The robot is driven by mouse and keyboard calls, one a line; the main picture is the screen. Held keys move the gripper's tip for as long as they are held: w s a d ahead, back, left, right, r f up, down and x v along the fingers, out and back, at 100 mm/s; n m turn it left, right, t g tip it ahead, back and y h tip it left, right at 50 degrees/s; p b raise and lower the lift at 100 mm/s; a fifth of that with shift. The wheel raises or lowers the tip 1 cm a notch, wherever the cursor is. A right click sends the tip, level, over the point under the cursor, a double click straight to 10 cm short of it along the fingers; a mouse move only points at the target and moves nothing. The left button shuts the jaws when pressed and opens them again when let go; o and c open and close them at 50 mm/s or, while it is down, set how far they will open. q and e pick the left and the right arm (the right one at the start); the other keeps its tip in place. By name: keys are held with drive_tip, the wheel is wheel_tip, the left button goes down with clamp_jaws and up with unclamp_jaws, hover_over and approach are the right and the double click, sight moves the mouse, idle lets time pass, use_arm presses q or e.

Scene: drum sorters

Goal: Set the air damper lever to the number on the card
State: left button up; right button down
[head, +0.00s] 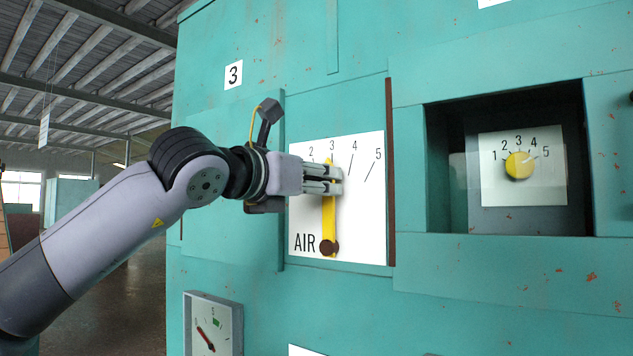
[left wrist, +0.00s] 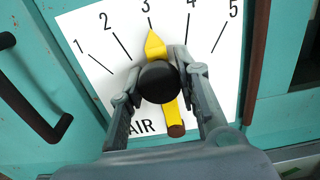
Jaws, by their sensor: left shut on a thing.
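The air damper lever (head: 328,215) is a yellow bar with a brown pivot at its lower end. It stands nearly upright on a white plate (head: 365,225) marked AIR, with numbers 1 to 5. In the left wrist view the lever's pointed tip (left wrist: 155,45) is at the 3 mark. My left gripper (head: 336,180) is shut on the lever's dark round knob (left wrist: 158,82), with a finger on each side. A white card with the number 3 (head: 233,74) is on the teal panel, up and left of the plate. My right gripper is out of view.
A recess (head: 446,170) on the right holds a yellow dial (head: 519,165) numbered 1 to 5. A gauge (head: 213,325) sits below left. A brown vertical bar (head: 390,170) runs along the plate's right side. A dark handle (left wrist: 35,120) shows in the left wrist view.

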use_arm(q)
clamp_jaws()
drive_tip(key=shift+s, duration=0.1)
drive_tip(key=d+m+b, duration=0.1)
drive_tip(key=s+d+m+b, duration=0.1)
drive_tip(key=b, duration=0.1)
drive_tip(key=shift+s+f+m, duration=0.2)
drive_tip(key=shift+f+m, duration=0.1)
drive_tip(key=shift+m, duration=0.1)
drive_tip(key=shift+s+d+f+m+b, duration=0.25)
drive_tip(key=shift+s+d+m+b, duration=0.15)
drive_tip(key=shift+d+m+b, duration=0.35)
drive_tip(key=shift+s+d+f+m+b, duration=0.2)
drive_tip(key=shift+s+d+m+b, duration=0.25)
drive_tip(key=shift+m, duration=0.5)
drive_tip(key=o, duration=1.1)
unclamp_jaws()
